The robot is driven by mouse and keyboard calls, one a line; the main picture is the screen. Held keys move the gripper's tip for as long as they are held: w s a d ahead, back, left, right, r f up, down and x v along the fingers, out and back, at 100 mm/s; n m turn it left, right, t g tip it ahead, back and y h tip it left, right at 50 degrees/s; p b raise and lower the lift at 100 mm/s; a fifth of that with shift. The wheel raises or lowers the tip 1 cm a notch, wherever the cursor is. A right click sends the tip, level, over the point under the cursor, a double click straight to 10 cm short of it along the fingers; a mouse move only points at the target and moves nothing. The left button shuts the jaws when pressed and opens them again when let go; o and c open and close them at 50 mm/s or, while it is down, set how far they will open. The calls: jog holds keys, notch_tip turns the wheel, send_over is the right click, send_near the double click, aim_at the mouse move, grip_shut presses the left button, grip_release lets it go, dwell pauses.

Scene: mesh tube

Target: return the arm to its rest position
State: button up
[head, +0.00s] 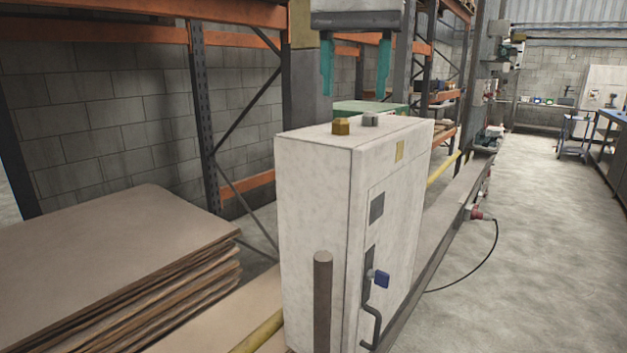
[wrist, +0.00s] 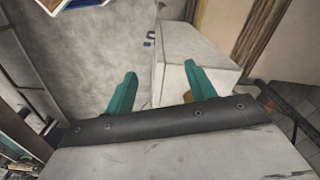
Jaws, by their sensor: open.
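My gripper (head: 355,72) hangs fingers-down at the top middle of the head view, with two teal fingers spread apart and nothing between them. In the picture it is above the top of a white cabinet (head: 315,215), clear of it. In the wrist view my gripper (wrist: 160,72) is also open and empty, and the cabinet (wrist: 200,45) shows past its fingers. A brass-coloured block (head: 341,127) and a small grey block (head: 370,120) stand on the cabinet's top. In the wrist view a finger partly hides the brass-coloured block.
The cabinet front has a blue knob (head: 382,280) and a dark handle (head: 374,328). A brown post (head: 323,300) stands before it. Stacked boards (head: 120,260) lie at left. Orange-beamed racking (head: 200,120) runs behind. Open floor (head: 550,240) lies to the right, with a black cable.

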jog(key=s+d+f+n, duration=0.3)
jog(key=d+f+n, duration=0.15)
jog(key=f, duration=0.75)
jog(key=s+d+f+t, duration=0.1)
jog(key=s+d+f, duration=1.5)
jog(key=s+f, duration=0.1)
jog(key=shift+s+d+m, duration=0.15)
jog(key=shift+s+m, duration=0.2)
